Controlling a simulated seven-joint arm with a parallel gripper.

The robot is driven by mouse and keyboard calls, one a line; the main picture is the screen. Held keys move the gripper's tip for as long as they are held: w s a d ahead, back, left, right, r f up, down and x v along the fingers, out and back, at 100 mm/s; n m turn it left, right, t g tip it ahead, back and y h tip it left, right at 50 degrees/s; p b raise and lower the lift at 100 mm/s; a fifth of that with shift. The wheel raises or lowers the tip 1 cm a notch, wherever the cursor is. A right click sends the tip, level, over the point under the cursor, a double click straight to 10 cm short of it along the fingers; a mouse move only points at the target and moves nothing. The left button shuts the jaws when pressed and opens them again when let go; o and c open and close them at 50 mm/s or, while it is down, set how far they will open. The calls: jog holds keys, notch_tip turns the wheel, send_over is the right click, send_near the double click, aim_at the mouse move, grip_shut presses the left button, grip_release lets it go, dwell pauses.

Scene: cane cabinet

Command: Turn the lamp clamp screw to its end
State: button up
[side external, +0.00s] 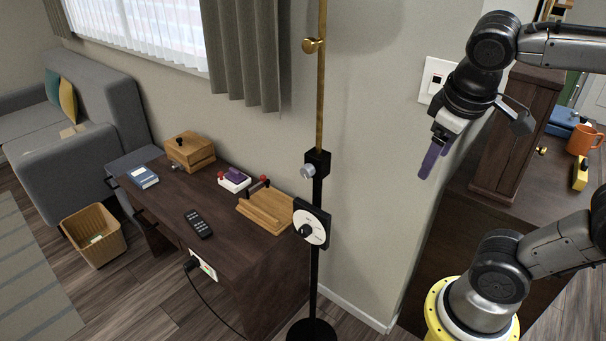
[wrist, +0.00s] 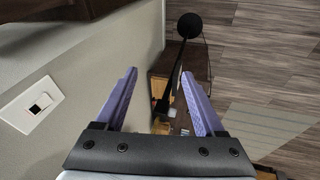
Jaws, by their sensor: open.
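A floor lamp stands upright between the desk and the wall corner, with a brass upper pole (side external: 321,90) and a black lower pole. A black clamp block (side external: 318,160) joins them, and a silver screw knob (side external: 308,171) sticks out from its left side. A brass knob (side external: 312,45) sits higher on the pole; I cannot tell for certain which knob is the clamp screw. My gripper (side external: 427,172), with purple fingers, is open and empty, well to the right of the lamp. In the wrist view my gripper (wrist: 159,73) points down, with the lamp's round black base (wrist: 190,25) beyond it.
A dial plate (side external: 311,224) is mounted on the lower pole. The desk (side external: 175,205) at left holds wooden boxes, a remote (side external: 198,223) and a book. A wall switch (side external: 436,80) is behind my gripper. A dark cabinet (side external: 515,135) stands at right. Open air separates gripper and lamp.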

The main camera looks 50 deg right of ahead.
jog(key=w+d+r+g+h, duration=0.3)
jog(key=w, duration=0.3)
jog(key=n+g+h, duration=0.2)
jog(key=h, duration=0.6)
send_over(304, 174)
jog(key=s+a, duration=0.4)
notch_tip(304, 174, down, 5)
jog(key=w+a+f+n+t+h, duration=0.1)
jog(key=w+a+f+n+h, duration=0.15)
jog(key=a+f, duration=0.4)
jog(key=w+a+f+n+t+h, duration=0.1)
jog(key=w+a+f+n+t, duration=0.2)
jog(key=f, duration=0.6)
jog(key=shift+m+g, duration=0.25)
jog(key=shift+g, duration=0.45)
jog(key=d, duration=0.4)
jog(key=s+d, duration=0.1)
jog(key=d, duration=0.8)
jog(key=shift+s+r, duration=0.2)
grip_shut()
